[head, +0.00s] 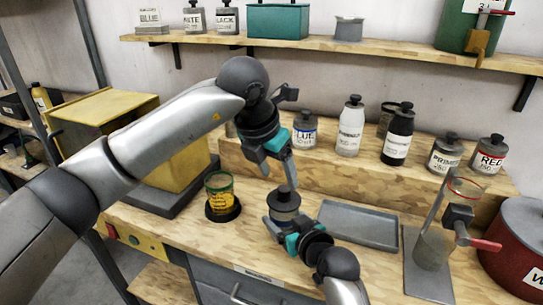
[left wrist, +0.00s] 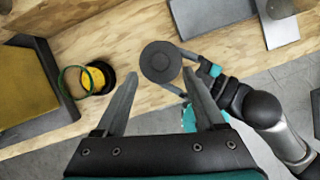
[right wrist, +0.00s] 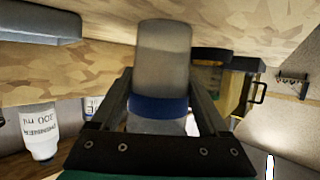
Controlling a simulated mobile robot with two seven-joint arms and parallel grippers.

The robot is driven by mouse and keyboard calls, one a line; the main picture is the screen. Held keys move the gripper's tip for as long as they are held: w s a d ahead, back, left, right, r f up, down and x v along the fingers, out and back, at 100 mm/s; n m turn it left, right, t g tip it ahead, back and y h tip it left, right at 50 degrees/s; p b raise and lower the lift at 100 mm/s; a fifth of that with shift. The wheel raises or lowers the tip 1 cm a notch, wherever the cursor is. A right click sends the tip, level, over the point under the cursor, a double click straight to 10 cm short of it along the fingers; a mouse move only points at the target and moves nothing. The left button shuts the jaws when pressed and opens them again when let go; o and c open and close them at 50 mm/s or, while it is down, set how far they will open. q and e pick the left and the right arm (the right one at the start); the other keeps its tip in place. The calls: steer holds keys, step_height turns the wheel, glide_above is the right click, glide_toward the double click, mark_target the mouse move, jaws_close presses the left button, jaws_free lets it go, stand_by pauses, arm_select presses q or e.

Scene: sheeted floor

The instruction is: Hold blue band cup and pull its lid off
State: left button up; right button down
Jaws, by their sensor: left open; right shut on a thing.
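The blue band cup (right wrist: 163,50) is a grey cylinder with a blue band (right wrist: 158,106), seen inverted in the right wrist view. My right gripper (right wrist: 161,88) is shut on it from both sides. The left wrist view shows the lid (left wrist: 160,62) from above. My left gripper (head: 277,176) is open and empty above the lid, apart from it, pointing down. In the left wrist view the lid lies between and just beyond its fingertips.
A grey tray (head: 358,226) lies right of the cup. Several labelled bottles (head: 350,125) stand on the raised step behind. A clamp stand (head: 432,245) and red pot (head: 516,240) are at the right.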

mark_target(283, 189)
arm_select(q)
steer(key=shift+x, duration=2.65)
steer(key=shift+c, duration=0.3)
jaws_close()
steer(key=shift+r, duration=0.2)
steer(key=shift+r, duration=1)
steer(key=shift+r, duration=2.05)
arm_select(e)
jaws_free()
